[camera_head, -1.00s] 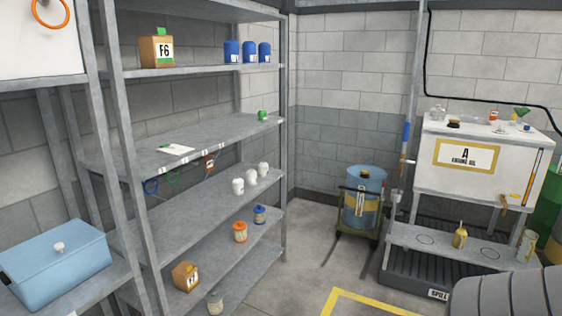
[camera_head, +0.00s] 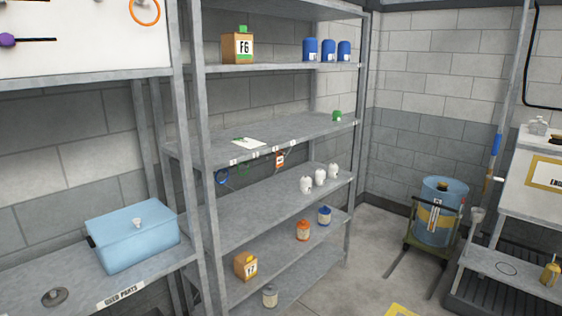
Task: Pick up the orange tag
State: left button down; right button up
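A small orange tag (camera_head: 280,160) hangs at the front edge of the shelf rack's middle shelf (camera_head: 290,138), to the right of a blue ring (camera_head: 222,176) and a green ring (camera_head: 243,169). Its markings are too small to read. An orange ring (camera_head: 145,11) also shows on the white board at the top left. Neither of my grippers is in view.
White bottles (camera_head: 320,177) stand on the shelf below the tag. An orange jar (camera_head: 303,230) and a blue jar (camera_head: 324,215) stand lower. A blue box (camera_head: 132,234) sits on the left bench. Open floor lies between the rack and the blue drum (camera_head: 441,210).

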aim_at(280, 158)
jog(key=i+l+u, duration=0.2)
jog(key=i, duration=0.35)
jog(key=i+l+u, duration=0.15)
jog(key=i, duration=0.35)
jog(key=l, duration=0.1)
